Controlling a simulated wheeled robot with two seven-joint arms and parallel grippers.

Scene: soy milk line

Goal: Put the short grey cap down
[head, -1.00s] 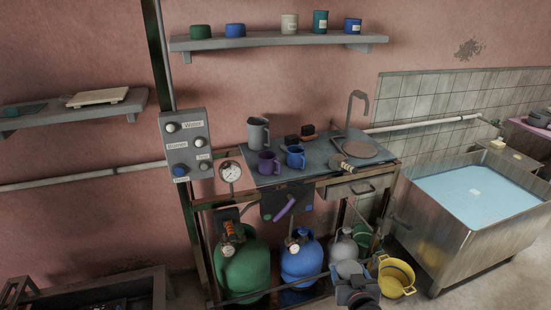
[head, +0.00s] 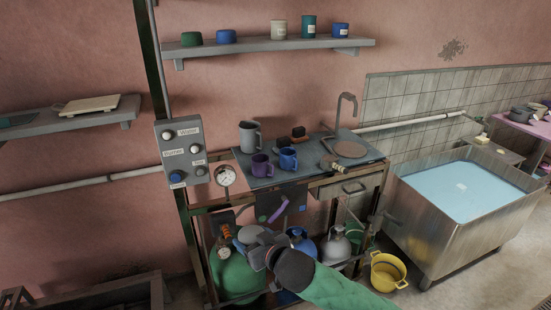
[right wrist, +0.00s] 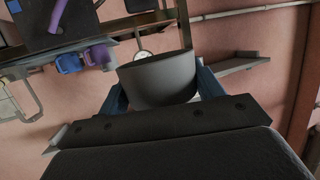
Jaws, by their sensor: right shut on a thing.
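The short grey cap (head: 249,234) is in my right gripper (head: 252,245), in front of the workbench and over the green gas cylinder (head: 233,276). In the right wrist view the grey cap (right wrist: 157,82) is a wide, plain grey round piece between the two blue fingers of my right gripper (right wrist: 160,92). The gripper is shut on it, and the cap touches nothing else that I can see. My left gripper is out of view.
The workbench (head: 318,160) holds a grey jug (head: 249,136), a purple mug (head: 262,166) and a blue mug (head: 288,159). The upper shelf (head: 280,46) has green and blue caps, with free room between caps and canisters. A control box (head: 183,150) stands left.

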